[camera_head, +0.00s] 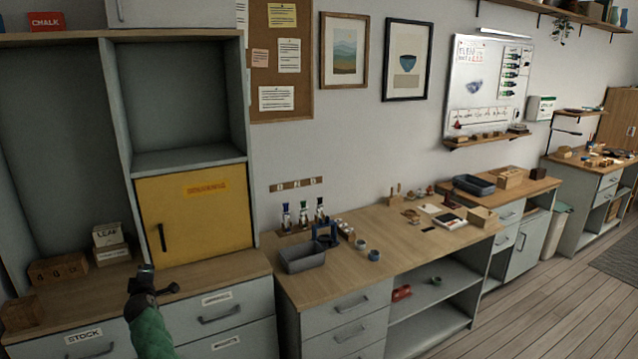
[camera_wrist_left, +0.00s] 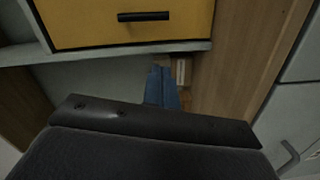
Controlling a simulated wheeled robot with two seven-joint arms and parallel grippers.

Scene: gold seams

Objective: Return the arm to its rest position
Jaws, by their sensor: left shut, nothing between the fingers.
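My left arm, with its green sleeve, comes up from the bottom left of the head view. My left gripper (camera_head: 147,269) is dark, shut and empty. It is raised in front of the wooden counter (camera_head: 222,268), below the yellow cabinet door (camera_head: 205,222). In the left wrist view the gripper's blue-grey fingers (camera_wrist_left: 160,84) are together over a dark mount, with nothing between them. The yellow door (camera_wrist_left: 130,22) and its black handle show beyond. My right gripper is not in view.
Drawers (camera_head: 222,308) stand under the counter. To the right, a wooden worktop (camera_head: 330,284) carries a grey bin (camera_head: 302,257), small bottles, cups and boxes. Card boxes (camera_head: 58,268) sit in the left shelf bay. The wooden floor (camera_head: 560,300) at right is clear.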

